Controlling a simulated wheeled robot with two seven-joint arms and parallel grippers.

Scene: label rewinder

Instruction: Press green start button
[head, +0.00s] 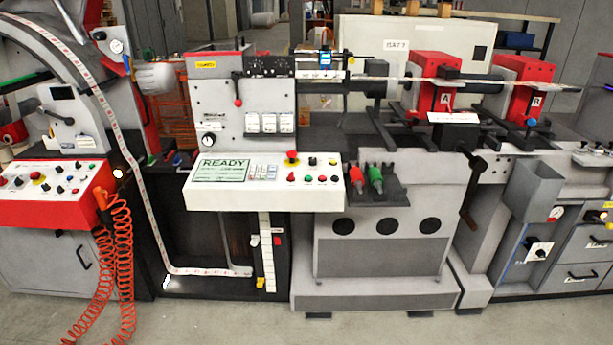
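A white control panel (265,199) sits at the middle of the machine. Its green display (220,169) reads READY. To the right of the display are a red mushroom button (291,157) and rows of small red, dark and green-looking buttons (320,179). Their labels are too small to read, so I cannot tell which is the start button. Neither of my grippers shows in the head view.
A red-edged panel (55,190) with several knobs and buttons stands at the left, with coiled orange hoses (122,260) beside it. Red and green-handled tools (375,179) sit just right of the white panel. Red blocks A (432,82) and B (520,88) are farther right. The front floor (390,328) is clear.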

